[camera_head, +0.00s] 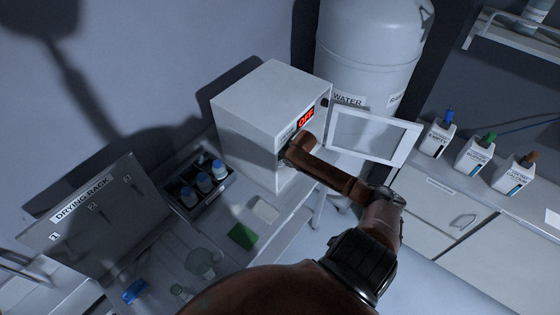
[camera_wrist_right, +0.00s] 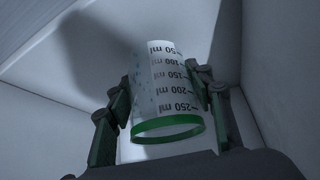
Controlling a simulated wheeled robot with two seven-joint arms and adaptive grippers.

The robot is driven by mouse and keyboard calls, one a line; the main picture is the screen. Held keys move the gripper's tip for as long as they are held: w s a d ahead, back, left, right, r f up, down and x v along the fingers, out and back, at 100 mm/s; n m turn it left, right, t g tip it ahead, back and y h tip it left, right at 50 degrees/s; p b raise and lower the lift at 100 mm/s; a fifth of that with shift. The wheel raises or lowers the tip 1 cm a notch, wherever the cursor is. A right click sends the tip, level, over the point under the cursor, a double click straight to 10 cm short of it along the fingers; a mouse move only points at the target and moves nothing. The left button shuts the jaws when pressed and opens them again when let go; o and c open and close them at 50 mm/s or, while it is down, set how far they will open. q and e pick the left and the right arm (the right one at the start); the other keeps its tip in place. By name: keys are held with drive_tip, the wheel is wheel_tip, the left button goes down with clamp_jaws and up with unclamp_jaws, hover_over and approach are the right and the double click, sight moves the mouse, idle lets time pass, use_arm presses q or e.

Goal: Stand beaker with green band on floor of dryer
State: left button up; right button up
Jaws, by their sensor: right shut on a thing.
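The dryer (camera_head: 255,110) is a white box with a red OFF display. Its glass door (camera_head: 372,137) stands open to the right. My right arm reaches into its front opening, so the gripper and beaker are hidden in the head view. In the right wrist view, my right gripper (camera_wrist_right: 165,88) is shut on the clear beaker with green band (camera_wrist_right: 160,75), one finger on each side. Droplets show on its glass. The green band is at the end nearest the camera. Pale walls surround it. I cannot tell whether it touches the dryer floor. My left gripper is not in view.
A drying rack (camera_head: 85,215) stands at the left, with glassware and a blue item (camera_head: 135,291) near it. A dark tray of capped bottles (camera_head: 188,197) sits beside the dryer. A water tank (camera_head: 370,50) stands behind. Capped bottles (camera_head: 474,155) line the right counter.

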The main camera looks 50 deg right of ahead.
drive_tip(key=shift+s+f, duration=0.1)
drive_tip(key=shift+f, duration=1.25)
drive_tip(key=o, duration=1.2)
drive_tip(key=shift+f, duration=0.1)
drive_tip(key=v, duration=1.2)
